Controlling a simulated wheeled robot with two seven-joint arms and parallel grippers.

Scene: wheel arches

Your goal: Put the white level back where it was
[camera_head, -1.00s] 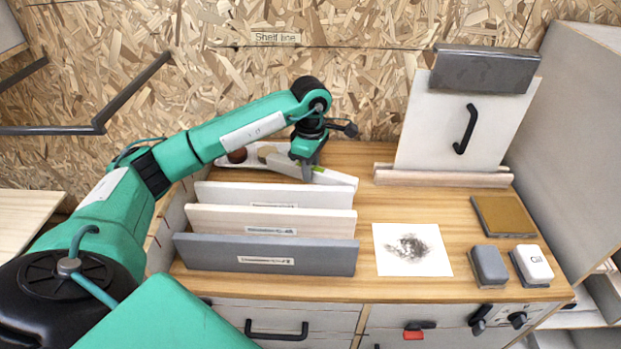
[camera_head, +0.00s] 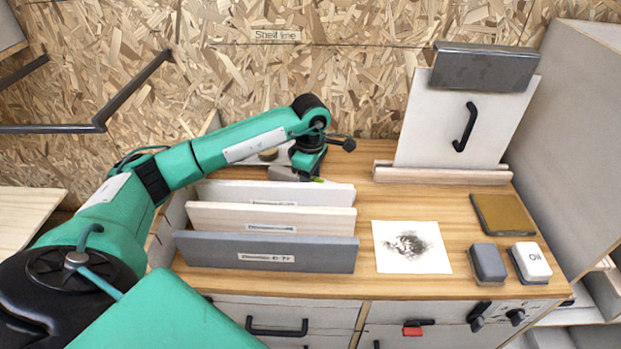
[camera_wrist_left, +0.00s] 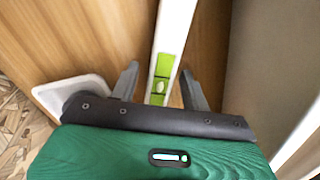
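The white level shows in the left wrist view (camera_wrist_left: 176,32) as a long white bar with a bright green vial section. In the head view only a small green bit of it (camera_head: 318,180) shows behind the white upright board; the rest is hidden by the board and my gripper. My left gripper (camera_wrist_left: 160,82) is open, with one finger on each side of the level and gaps visible beside it. In the head view my left gripper (camera_head: 306,172) is low behind the white board. My right gripper is not in view.
White (camera_head: 230,193), wooden (camera_head: 225,217) and grey (camera_head: 205,252) upright boards stand in front of the gripper. A pale flat tool (camera_head: 272,157) lies behind it. Right are a stained sheet (camera_head: 440,260), two small blocks and a white panel (camera_head: 425,130). Bench between is clear.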

